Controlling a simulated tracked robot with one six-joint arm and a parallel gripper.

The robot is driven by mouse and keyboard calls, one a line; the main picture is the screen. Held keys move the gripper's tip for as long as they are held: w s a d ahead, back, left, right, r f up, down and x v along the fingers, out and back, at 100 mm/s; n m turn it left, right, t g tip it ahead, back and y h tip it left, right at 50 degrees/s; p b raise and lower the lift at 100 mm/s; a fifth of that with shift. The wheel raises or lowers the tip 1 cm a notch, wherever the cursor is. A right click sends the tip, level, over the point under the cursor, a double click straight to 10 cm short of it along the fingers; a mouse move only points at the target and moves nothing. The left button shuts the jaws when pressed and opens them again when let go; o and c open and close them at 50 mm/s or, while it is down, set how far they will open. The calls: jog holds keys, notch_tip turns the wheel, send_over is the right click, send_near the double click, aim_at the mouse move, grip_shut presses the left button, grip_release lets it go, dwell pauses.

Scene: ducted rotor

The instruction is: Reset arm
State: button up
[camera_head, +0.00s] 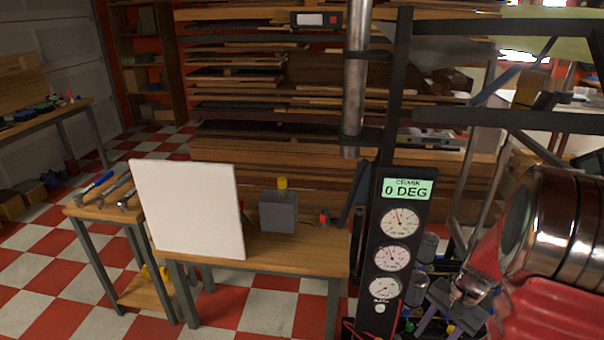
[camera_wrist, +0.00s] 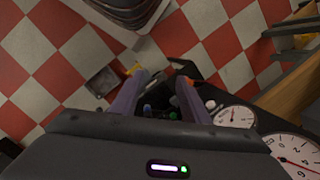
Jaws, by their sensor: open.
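My gripper (camera_wrist: 158,88) shows in the wrist view as two purple-grey fingers set apart, with nothing held between them. Small green and blue parts show beyond the gap between the fingers. In the head view my arm comes in from the right edge, chrome and red, and the gripper is low, just right of the gauge panel. The black gauge panel (camera_head: 389,240) stands upright, with a green display reading "CRANK 0 DEG" and three white dials. In the wrist view its dials (camera_wrist: 236,117) lie close to the right finger.
A wooden bench (camera_head: 285,258) holds a white board (camera_head: 187,207), a grey box (camera_head: 278,212) and a crank-like part. A smaller table (camera_head: 100,212) with hammers stands left. A dark frame (camera_head: 398,110) with a metal tube (camera_head: 355,80) rises behind the panel. Checkered floor is clear at left.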

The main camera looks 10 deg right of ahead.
jog(key=s+a+r+n+t+h, duration=0.1)
jog(key=a+r+n, duration=0.3)
jog(key=a+r, duration=0.4)
jog(key=s+a+r+n+t, duration=0.2)
jog(key=s+a+r+n, duration=0.2)
jog(key=a+r, duration=0.4)
jog(key=s+a+r+n+t+h, duration=0.1)
jog(key=a+r+n, duration=0.3)
jog(key=a+r, duration=0.4)
jog(key=shift+s+a+t+h, duration=0.3)
jog(key=shift+s+a+t, duration=0.2)
jog(key=shift+s+t, duration=0.35)
dwell(0.5)
jog(key=shift+c, duration=0.2)
jog(key=shift+c, duration=1.2)
jog(key=shift+a+n, duration=0.1)
jog(key=shift+n, duration=0.2)
